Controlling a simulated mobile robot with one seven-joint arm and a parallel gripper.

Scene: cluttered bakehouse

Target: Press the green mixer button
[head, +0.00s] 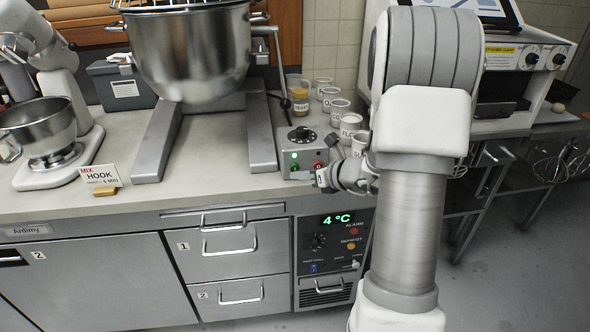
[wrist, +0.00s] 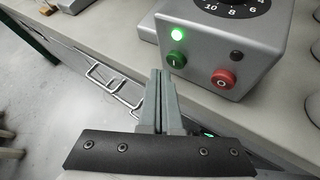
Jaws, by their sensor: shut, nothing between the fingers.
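The mixer's grey control box (head: 297,161) stands on the counter beside the big mixer's leg. In the wrist view its front carries the round green button (wrist: 176,59), marked with a white line, below a brightly lit green lamp (wrist: 177,34). A red button (wrist: 223,78) marked with a circle is to the right, under a dark unlit lamp (wrist: 236,55). My gripper (wrist: 161,73) is shut and empty, its tips just left of and below the green button in the picture. I cannot tell whether they touch it. In the head view my gripper (head: 322,178) is at the box's lower right front.
The big mixer's steel bowl (head: 192,55) hangs behind the box on the left. White labelled cups (head: 340,108) and a jar (head: 299,95) stand behind the box. The counter front drops to drawers (head: 231,239) and a 4 °C panel (head: 335,240).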

